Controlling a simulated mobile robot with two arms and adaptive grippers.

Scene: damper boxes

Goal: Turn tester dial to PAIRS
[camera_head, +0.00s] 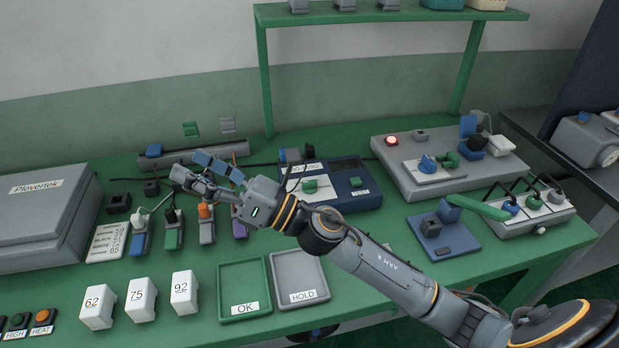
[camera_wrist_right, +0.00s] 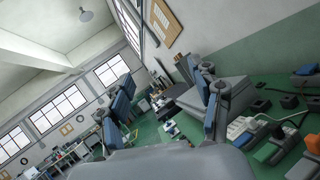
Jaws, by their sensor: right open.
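My right gripper (camera_head: 207,175) reaches in from the lower right in the head view and points left above the green bench. Its fingers are apart and hold nothing; they also frame the right wrist view (camera_wrist_right: 166,108). A dark blue instrument box (camera_head: 357,203) with a dark display sits behind and to the right of the gripper. A green knob (camera_head: 311,185) sits on a white plate on its left part, clear of the gripper. The labels are too small to read surely, and I cannot make out PAIRS. My left gripper is not in view.
A grey unit (camera_head: 393,179) with a red lamp and blue and green knobs stands at the right. White numbered blocks (camera_head: 142,299) and the OK (camera_head: 245,307) and HOLD (camera_head: 302,296) trays line the front edge.

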